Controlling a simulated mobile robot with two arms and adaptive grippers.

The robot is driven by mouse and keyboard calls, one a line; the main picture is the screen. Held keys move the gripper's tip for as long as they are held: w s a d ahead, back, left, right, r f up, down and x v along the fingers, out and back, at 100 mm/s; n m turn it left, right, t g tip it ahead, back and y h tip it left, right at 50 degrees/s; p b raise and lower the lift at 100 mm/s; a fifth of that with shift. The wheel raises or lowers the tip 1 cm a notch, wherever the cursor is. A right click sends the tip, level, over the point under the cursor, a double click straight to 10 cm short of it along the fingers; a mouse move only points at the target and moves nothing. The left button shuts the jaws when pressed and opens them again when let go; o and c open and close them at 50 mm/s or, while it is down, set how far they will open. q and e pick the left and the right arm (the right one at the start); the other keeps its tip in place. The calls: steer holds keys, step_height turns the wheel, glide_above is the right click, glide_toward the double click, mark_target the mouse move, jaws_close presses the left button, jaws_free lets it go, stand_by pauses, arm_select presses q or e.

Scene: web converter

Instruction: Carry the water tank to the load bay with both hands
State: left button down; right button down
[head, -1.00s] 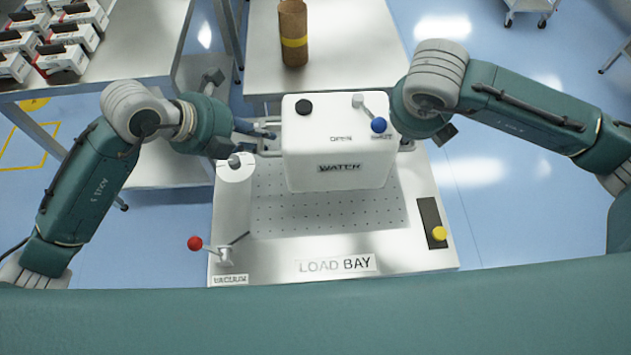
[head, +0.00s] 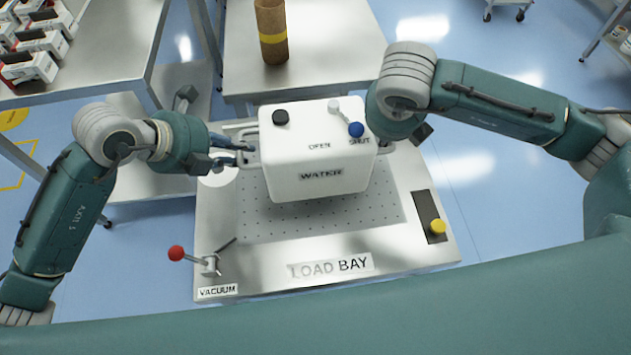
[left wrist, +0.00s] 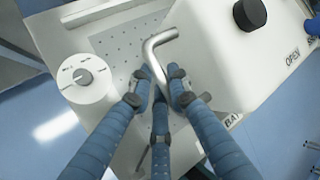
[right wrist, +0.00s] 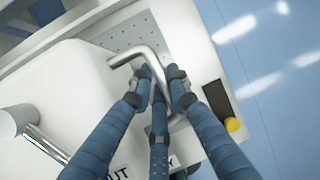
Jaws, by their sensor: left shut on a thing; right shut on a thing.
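The white water tank (head: 325,180) hangs over the perforated plate of the load bay (head: 270,275), with a shadow on the plate below it. It looks roughly level, apart from the plate. My left gripper (head: 242,148) is shut on the tank's left handle, a bent metal bar (left wrist: 160,42) in the left wrist view. My right gripper (right wrist: 158,85) is shut on the right handle (right wrist: 137,52). In the head view my right wrist mostly hides that grip.
The load bay carries a red-knobbed vacuum lever (head: 177,253), a yellow knob (head: 438,226) and a white round dial (left wrist: 83,78). A table behind bears a brown cylinder (head: 271,30). Another table (head: 110,65) at left holds several boxes. Open blue floor lies to the right.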

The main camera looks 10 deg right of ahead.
arm_select(q)
steer(key=shift+w+r, duration=0.1)
steer(key=shift+w, duration=0.05)
arm_select(e)
steer(key=shift+w, duration=0.2)
